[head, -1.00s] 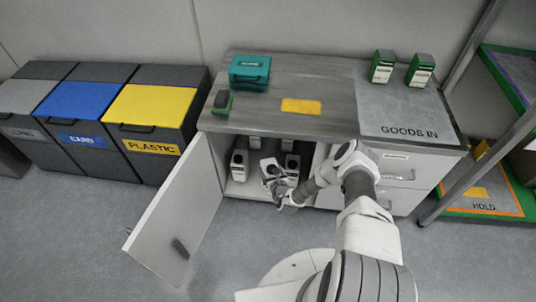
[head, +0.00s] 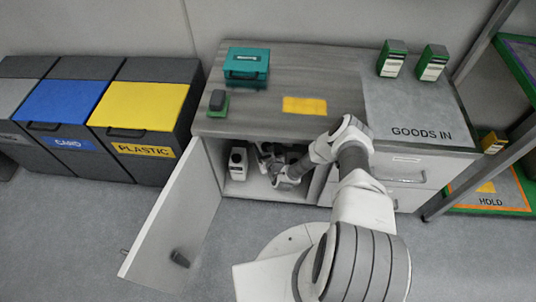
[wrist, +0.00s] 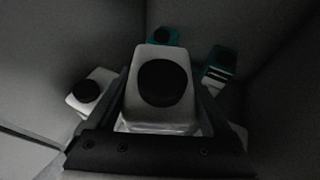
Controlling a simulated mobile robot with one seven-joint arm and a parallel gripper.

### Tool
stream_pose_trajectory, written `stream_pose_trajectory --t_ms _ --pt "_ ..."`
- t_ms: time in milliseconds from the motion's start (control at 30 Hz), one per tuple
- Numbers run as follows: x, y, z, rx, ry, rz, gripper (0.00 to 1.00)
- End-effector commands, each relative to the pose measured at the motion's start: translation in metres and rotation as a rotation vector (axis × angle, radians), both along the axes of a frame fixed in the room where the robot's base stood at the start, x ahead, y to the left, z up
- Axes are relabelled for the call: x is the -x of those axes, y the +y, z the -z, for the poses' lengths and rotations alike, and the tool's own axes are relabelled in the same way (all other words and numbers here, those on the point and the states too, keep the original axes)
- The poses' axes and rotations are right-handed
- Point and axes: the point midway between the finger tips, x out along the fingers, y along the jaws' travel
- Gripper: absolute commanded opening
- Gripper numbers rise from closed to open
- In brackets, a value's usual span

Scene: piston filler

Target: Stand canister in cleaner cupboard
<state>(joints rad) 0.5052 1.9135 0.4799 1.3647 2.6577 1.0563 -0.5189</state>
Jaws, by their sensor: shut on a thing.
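The cleaner cupboard (head: 212,160) is the open left bay under the worktop. Its door (head: 172,222) is swung out to the left. My gripper (wrist: 162,112) is inside the bay, shut on a white canister (wrist: 160,60) with a black cap, one finger on each side. In the head view my gripper (head: 268,155) mostly hides the held canister. In the wrist view the held canister's base is hidden, so I cannot tell whether it touches the floor.
Another white canister (head: 238,163) stands left of my gripper, close beside it in the wrist view (wrist: 90,92). Two teal-topped containers (wrist: 165,37) (wrist: 222,60) stand farther in. Bay walls are close around. Drawers (head: 405,185) are to the right.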

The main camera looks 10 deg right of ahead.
Motion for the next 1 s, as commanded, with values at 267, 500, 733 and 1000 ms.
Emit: stream_pose_trajectory --t_ms 267,500,733,1000 --pt "-0.001 0.000 0.045 0.001 -0.005 0.000 0.00" --pt "-0.002 0.000 0.062 0.000 -0.005 0.001 0.00" --pt "-0.001 0.000 0.087 0.001 -0.005 0.001 0.00" --pt "-0.002 0.000 0.097 0.001 -0.006 0.001 0.00"
